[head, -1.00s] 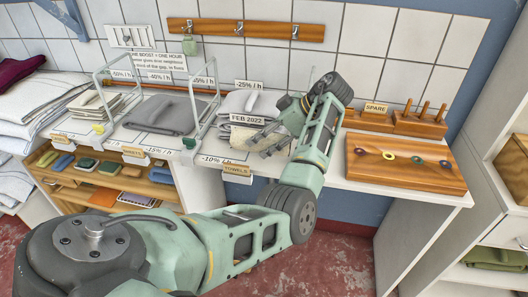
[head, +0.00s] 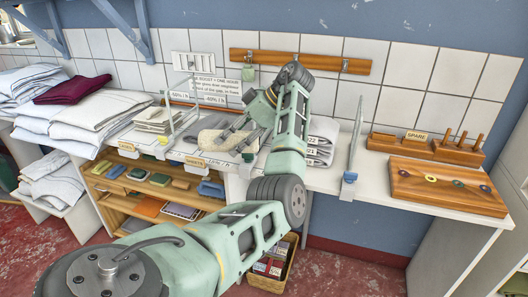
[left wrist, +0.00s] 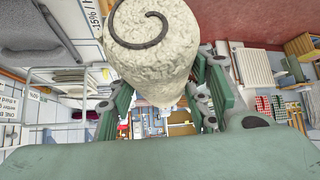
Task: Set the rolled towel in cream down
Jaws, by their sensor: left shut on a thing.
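The cream rolled towel (head: 215,141) is in my left gripper (head: 235,130), over the middle stretch of the counter in the head view. In the left wrist view the roll (left wrist: 155,50) stands large between the two green fingers (left wrist: 160,105), its end showing a dark spiral. My left gripper is shut on it. The fingers and arm hide part of the roll in the head view, and I cannot tell whether its underside touches anything. My right gripper is not in view.
Clear dividers (head: 355,140) stand on the white counter (head: 335,179). Grey folded towels (head: 320,143) lie right of my arm; a pale folded stack (head: 158,119) lies left. A wooden ring board (head: 447,186) is at the right. A basket (head: 270,270) sits below.

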